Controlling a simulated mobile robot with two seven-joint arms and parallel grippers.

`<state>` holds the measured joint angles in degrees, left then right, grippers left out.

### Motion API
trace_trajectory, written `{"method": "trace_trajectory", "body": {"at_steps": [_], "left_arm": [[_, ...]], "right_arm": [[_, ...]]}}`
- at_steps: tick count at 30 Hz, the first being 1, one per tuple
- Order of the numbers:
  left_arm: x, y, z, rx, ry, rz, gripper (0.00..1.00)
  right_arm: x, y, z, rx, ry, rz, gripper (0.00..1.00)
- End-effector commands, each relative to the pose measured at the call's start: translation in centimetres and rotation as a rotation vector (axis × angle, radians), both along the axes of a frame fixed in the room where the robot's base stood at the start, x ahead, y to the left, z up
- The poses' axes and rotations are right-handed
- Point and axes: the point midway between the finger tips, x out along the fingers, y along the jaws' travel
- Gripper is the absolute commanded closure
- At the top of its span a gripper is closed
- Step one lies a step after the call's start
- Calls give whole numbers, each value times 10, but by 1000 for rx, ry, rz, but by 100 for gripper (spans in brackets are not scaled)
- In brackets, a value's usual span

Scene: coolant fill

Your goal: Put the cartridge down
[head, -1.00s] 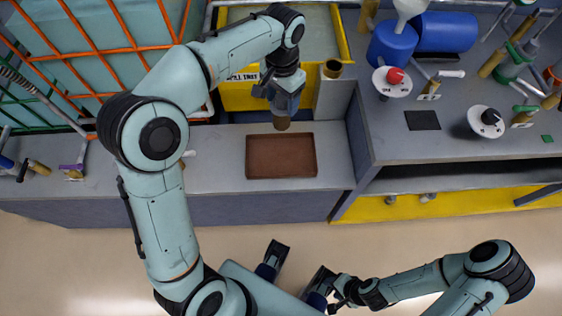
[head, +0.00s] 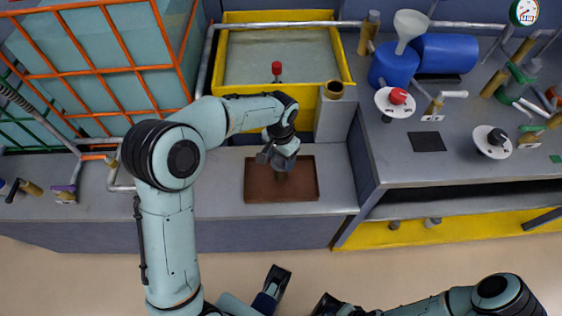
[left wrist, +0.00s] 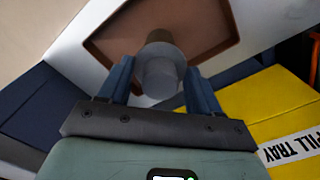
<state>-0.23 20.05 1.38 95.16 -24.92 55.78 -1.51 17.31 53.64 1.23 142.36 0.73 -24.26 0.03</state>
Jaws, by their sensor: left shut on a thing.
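My left gripper (head: 281,160) is shut on the cartridge (head: 283,175), a short cylinder with a brown end. The cartridge is over the brown shallow tray (head: 254,193) on the grey bench. In the left wrist view the cartridge (left wrist: 160,75) sits between the two dark blue fingers, and its brown end points at the tray (left wrist: 105,45). I cannot tell whether it touches the tray floor. The gripper hides part of the cartridge in the head view. My right gripper (head: 298,294) is at the bottom edge, partly cut off, fingers apart and empty.
A grey post with a brass-rimmed opening (head: 333,90) stands behind right. A raised bench (head: 440,170) with valves borders the right. Bench left of the brown tray is clear.

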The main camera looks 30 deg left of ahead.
Motion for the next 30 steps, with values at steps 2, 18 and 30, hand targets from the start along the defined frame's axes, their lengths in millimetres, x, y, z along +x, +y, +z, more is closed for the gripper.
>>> {"method": "trace_trajectory", "body": {"at_steps": [2,18,30], "left_arm": [[0,1,-16,1,3,1,56],[0,0,-32,0,-1,1,56],[0,0,-30,0,-1,1,11]], "right_arm": [[1,0,-3,0,-3,-1,55],[2,0,-6,-1,-9,-2,55],[2,0,-5,-1,-9,-2,55]]}}
